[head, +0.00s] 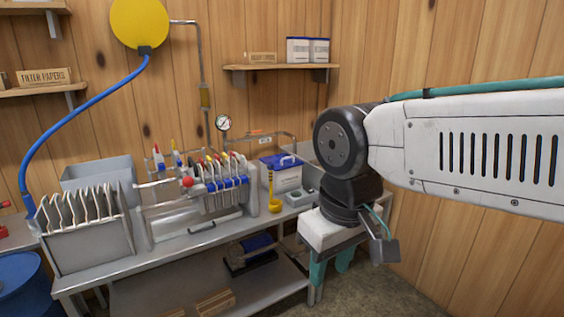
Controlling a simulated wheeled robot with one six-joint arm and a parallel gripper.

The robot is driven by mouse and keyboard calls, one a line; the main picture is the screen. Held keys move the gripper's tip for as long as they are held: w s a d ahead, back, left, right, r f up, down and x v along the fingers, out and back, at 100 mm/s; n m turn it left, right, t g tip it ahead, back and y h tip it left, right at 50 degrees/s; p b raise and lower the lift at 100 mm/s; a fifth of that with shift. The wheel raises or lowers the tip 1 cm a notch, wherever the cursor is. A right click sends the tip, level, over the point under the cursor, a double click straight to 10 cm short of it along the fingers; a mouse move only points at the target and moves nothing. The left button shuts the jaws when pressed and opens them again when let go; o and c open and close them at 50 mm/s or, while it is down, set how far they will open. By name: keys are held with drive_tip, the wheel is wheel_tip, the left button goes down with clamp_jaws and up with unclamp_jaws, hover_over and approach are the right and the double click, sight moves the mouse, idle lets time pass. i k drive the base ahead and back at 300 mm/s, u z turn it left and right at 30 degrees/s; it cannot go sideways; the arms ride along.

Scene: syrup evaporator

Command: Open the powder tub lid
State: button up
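The powder tub (287,179) is a white box on the metal bench, towards its right end. Its blue lid (272,161) lies over the top, with a pale handle on it; the lid looks shut. My gripper (331,271) hangs to the right of the tub and lower in the picture, apart from it. Its two teal fingers point down with a gap between them, and nothing shows between them. The fingertips are partly hard to make out against the bench leg and floor.
The filter press (215,182) with several coloured handles fills the bench on the left. A pipe with a gauge (223,123) rises behind.

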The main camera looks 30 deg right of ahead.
sight(281, 157)
drive_tip(key=k, duration=0.55)
drive_tip(key=z, duration=0.65)
drive_tip(key=i, duration=1.75)
drive_tip(key=u, duration=0.6)
